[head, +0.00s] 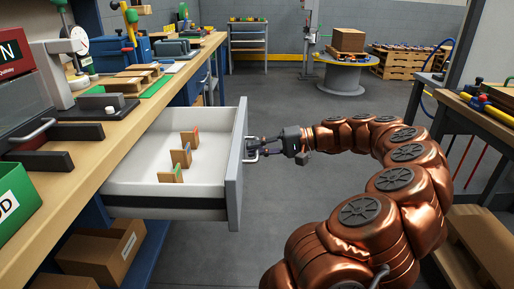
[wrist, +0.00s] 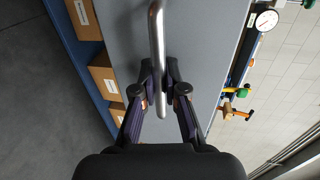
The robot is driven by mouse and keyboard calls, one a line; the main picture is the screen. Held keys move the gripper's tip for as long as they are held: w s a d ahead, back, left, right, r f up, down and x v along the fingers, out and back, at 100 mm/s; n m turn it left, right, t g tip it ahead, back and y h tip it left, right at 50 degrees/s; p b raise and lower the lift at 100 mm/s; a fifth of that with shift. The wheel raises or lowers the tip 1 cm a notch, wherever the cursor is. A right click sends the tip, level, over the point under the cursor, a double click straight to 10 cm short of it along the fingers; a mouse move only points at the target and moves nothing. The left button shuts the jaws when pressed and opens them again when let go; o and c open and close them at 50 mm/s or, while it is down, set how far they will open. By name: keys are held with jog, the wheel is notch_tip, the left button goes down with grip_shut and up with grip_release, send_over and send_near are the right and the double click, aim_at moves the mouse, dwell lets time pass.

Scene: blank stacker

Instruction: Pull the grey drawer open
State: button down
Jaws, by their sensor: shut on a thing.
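The grey drawer (head: 236,165) stands well out from the workbench on the left, its white inside showing in the head view. Several small wooden blocks (head: 181,157) with coloured edges stand in it. My gripper (head: 254,147) is at the outer face of the drawer front. In the wrist view my gripper (wrist: 160,98) has its two fingers on either side of the metal bar handle (wrist: 157,40), shut on it. The grey drawer front (wrist: 206,60) fills the middle of that view. The contact between fingers and bar is partly hidden.
The wooden workbench top (head: 130,120) above the drawer holds a green bin (head: 18,205) and tools. Cardboard boxes (head: 103,250) sit on the blue shelf below. The grey floor (head: 300,100) beyond the drawer is clear. Another bench (head: 490,115) stands at the right.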

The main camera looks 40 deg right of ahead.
jog(key=c, duration=1.2)
grip_release()
jog(key=v, duration=0.7)
jog(key=shift+s+d, duration=0.2)
